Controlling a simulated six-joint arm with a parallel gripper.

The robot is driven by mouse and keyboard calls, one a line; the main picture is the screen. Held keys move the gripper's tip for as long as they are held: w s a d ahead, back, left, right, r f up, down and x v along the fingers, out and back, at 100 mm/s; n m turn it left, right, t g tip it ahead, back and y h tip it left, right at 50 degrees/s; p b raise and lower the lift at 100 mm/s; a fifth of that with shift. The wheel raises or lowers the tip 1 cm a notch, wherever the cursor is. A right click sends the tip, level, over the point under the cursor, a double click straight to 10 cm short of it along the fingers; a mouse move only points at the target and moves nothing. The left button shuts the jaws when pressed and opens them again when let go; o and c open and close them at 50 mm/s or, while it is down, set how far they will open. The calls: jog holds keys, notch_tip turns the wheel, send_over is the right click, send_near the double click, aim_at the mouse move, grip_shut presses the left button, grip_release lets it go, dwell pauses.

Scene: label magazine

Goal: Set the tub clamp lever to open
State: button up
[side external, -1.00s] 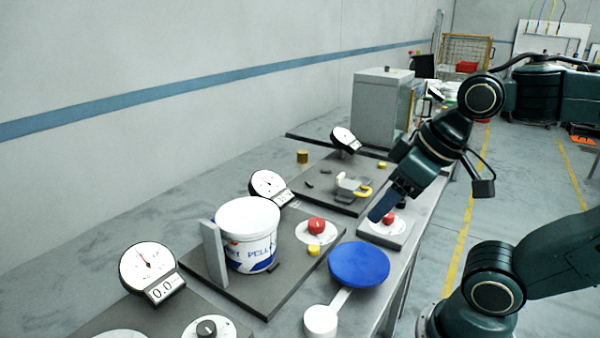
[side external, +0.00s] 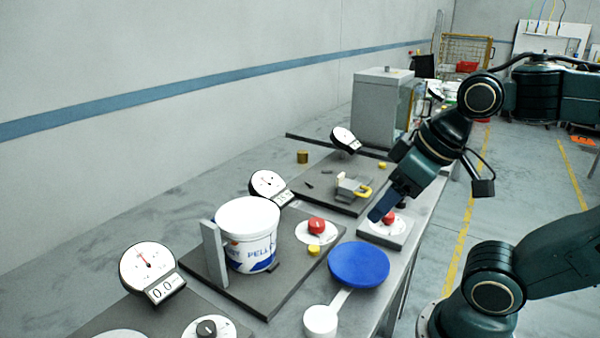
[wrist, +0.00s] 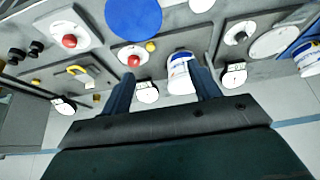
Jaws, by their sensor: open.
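The white tub (side external: 250,245) with blue print stands upright on a dark board (side external: 262,300), beside a grey upright plate (side external: 214,255). It also shows in the wrist view (wrist: 181,78), partly behind a finger. A red knob (side external: 317,226) on a white dial and a yellow button (side external: 314,250) sit on the same board. A grey clamp with a yellow handle (side external: 362,191) is on the board behind; I cannot tell which part is the tub clamp lever. My gripper (side external: 381,211) is above the bench's right side, apart from these. In the wrist view its fingers (wrist: 160,76) are spread and empty.
A blue disc (side external: 358,264) and a white cylinder (side external: 320,321) are at the bench's front edge. Another red knob (side external: 389,216) is close to my gripper. Gauges (side external: 147,265) stand along the back. A grey cabinet (side external: 378,108) stands at the far end.

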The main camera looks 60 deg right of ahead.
jog(key=o, duration=0.3)
jog(key=shift+o, duration=0.2)
jog(key=w+a+r, duration=0.1)
jog(key=w+r, duration=0.1)
jog(key=w, duration=0.5)
jog(key=w+a+r, duration=0.1)
jog(key=w+r, duration=0.1)
jog(key=w, duration=0.5)
jog(key=g, duration=0.1)
send_near(223, 209)
jog(key=d+r, duration=0.2)
jog(key=shift+w+a+f, duration=0.1)
jog(key=shift+w+f, duration=0.05)
jog(key=shift+w, duration=0.3)
jog(key=shift+f, duration=0.1)
jog(key=x, duration=1.3)
jog(key=shift+f, duration=0.3)
jog(key=c, duration=1.4)
